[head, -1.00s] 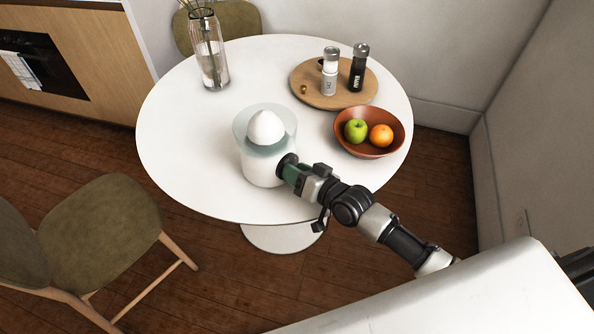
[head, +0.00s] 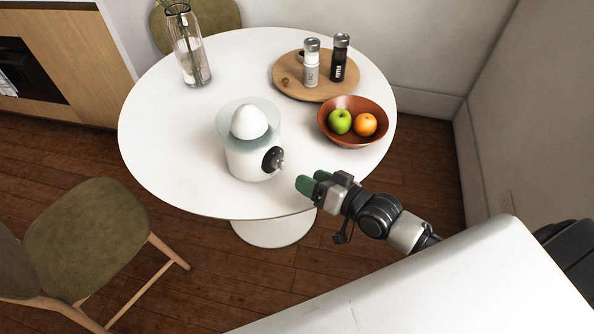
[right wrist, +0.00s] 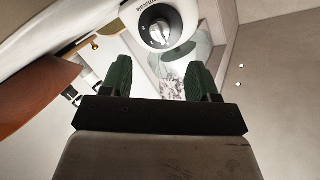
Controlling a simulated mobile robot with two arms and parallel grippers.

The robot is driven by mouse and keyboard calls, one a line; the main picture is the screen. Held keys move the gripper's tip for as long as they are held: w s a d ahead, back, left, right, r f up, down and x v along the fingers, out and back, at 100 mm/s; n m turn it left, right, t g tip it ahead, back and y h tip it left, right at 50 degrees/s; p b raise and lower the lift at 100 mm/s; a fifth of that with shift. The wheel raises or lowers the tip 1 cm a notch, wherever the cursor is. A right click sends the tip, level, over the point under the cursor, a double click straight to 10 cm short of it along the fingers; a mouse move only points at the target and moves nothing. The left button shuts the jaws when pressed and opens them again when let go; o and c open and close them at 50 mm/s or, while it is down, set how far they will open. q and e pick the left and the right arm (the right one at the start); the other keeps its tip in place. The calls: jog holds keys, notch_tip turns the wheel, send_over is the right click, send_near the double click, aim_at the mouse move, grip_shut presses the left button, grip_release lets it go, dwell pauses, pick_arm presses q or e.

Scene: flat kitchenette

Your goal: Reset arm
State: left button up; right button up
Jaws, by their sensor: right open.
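My right gripper (head: 314,184) is open and empty, with green fingertips, over the front right edge of the round white table (head: 180,150). The right wrist view shows its two fingers (right wrist: 160,78) apart with nothing between them. A white appliance (head: 243,160) with a clear bowl, a white dome and a dark round knob (head: 273,159) stands left of the gripper, with a gap between them. Its white body and knob also show beyond the fingers in the right wrist view (right wrist: 140,22). My left gripper is out of view.
A brown bowl (head: 352,137) with a green apple (head: 340,122) and an orange (head: 364,124) stands behind the gripper. A wooden board (head: 288,80) holds two shakers. A glass vase (head: 190,55) stands at the back left. A chair (head: 85,235) stands at the lower left.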

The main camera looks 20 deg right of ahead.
jog(key=shift+v, duration=0.8)
jog(key=shift+a, duration=0.1)
jog(key=s+f+n+g+h, duration=0.3)
jog(key=s+g+h, duration=0.55)
jog(key=s, duration=0.95)
notch_tip(320, 180, down, 27)
jog(key=g+y, duration=0.1)
jog(key=g, duration=0.2)
jog(key=s+d+f, duration=0.1)
jog(key=s+f, duration=0.6)
jog(key=s, duration=0.1)
jog(key=s+d+f+g+p, duration=0.1)
jog(key=s+d+f, duration=0.1)
jog(key=s+f, duration=0.4)
jog(key=shift+s+d+f, duration=0.25)
jog(key=shift+s+f, duration=0.15)
jog(key=shift+s, duration=0.75)
